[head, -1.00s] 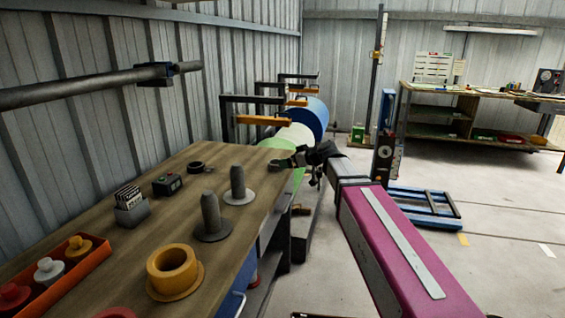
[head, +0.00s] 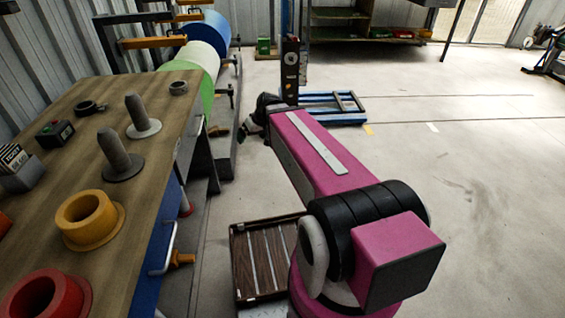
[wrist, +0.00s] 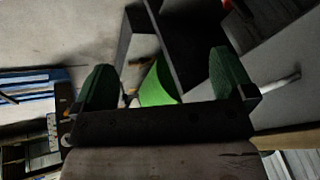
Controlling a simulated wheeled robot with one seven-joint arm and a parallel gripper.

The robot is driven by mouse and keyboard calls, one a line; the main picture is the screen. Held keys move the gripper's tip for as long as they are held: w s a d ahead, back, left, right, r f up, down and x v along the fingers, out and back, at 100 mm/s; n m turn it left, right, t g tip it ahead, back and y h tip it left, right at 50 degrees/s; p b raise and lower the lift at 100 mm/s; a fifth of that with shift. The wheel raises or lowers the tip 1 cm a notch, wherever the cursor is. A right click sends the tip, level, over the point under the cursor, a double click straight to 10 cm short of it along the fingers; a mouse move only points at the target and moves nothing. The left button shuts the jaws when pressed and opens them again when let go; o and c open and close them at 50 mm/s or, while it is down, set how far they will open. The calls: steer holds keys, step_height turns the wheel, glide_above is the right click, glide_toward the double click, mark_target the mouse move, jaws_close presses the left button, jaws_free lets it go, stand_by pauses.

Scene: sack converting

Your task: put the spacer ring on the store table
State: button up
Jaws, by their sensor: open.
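A small dark grey ring (head: 178,88) lies at the far right corner of the wooden table on the left, and a black ring (head: 88,107) lies further left on it. I cannot tell for certain which is the spacer ring, nor whether this table (head: 160,110) is the store table. My gripper (head: 250,120) is beyond the table's right side, apart from both rings and partly hidden by my arm. In the wrist view my gripper (wrist: 163,78) has its green-padded fingers wide apart, with nothing held between them.
Two grey posts on round bases (head: 121,155), a yellow flanged core (head: 88,219) and a red one (head: 48,294) stand on the table. Green and white rolls (head: 200,65) are behind it. A slatted brown crate (head: 262,262) and a blue frame (head: 325,108) are on the floor. Open floor lies right.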

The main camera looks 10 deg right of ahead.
steer(key=s+d+f+m+g+h, duration=0.2)
steer(key=s+d+f+m+h, duration=0.2)
steer(key=s+d+f, duration=0.4)
steer(key=s+d, duration=0.1)
steer(key=d, duration=0.1)
steer(key=shift+s+d+f+m+g, duration=0.15)
steer(key=shift+s+d+m+g, duration=0.15)
steer(key=shift+g, duration=0.1)
